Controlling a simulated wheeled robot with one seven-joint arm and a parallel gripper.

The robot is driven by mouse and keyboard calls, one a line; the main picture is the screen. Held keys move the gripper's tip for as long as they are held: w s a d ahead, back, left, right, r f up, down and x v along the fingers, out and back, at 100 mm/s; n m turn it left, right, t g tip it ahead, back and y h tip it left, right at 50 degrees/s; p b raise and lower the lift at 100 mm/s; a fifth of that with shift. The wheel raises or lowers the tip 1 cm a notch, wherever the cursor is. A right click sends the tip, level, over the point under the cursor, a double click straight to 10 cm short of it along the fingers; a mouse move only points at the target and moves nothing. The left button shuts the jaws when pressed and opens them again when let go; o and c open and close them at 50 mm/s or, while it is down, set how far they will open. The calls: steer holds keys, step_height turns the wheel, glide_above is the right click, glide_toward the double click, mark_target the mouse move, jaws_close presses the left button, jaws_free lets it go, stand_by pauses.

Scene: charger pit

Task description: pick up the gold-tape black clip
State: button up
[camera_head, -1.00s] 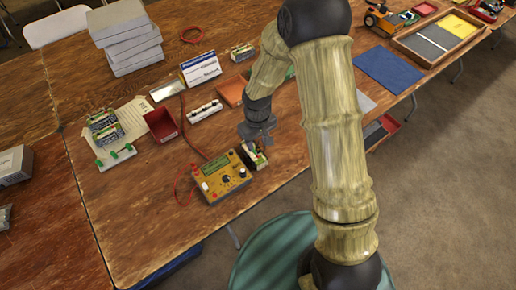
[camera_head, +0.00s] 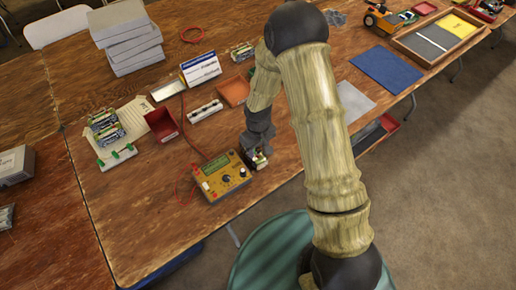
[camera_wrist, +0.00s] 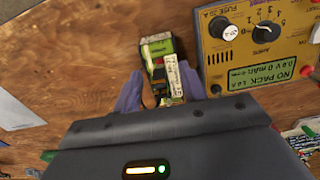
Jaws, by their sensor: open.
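My gripper (camera_wrist: 160,92) is open in the wrist view, its two bluish fingers on either side of a small cluster of parts. The cluster has a green and black block (camera_wrist: 158,46) at the top and a pale labelled stick (camera_wrist: 176,78). A dark piece with a brownish patch (camera_wrist: 148,94) lies beside the left finger; I cannot tell whether this is the gold-tape black clip. In the head view my gripper (camera_head: 257,150) is low over the same cluster (camera_head: 260,163), partly hiding it. I cannot see a gap or contact between fingers and parts.
A yellow meter box (camera_head: 222,176) stands close at the left of my gripper in the head view; the wrist view shows it (camera_wrist: 258,40) at upper right, close to one finger. A red bin (camera_head: 160,124) and a battery rack (camera_head: 108,138) stand farther left.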

steer(key=shift+c, duration=0.2)
steer(key=c, duration=0.8)
step_height(320, 180, up, 10)
steer(key=shift+b, duration=0.4)
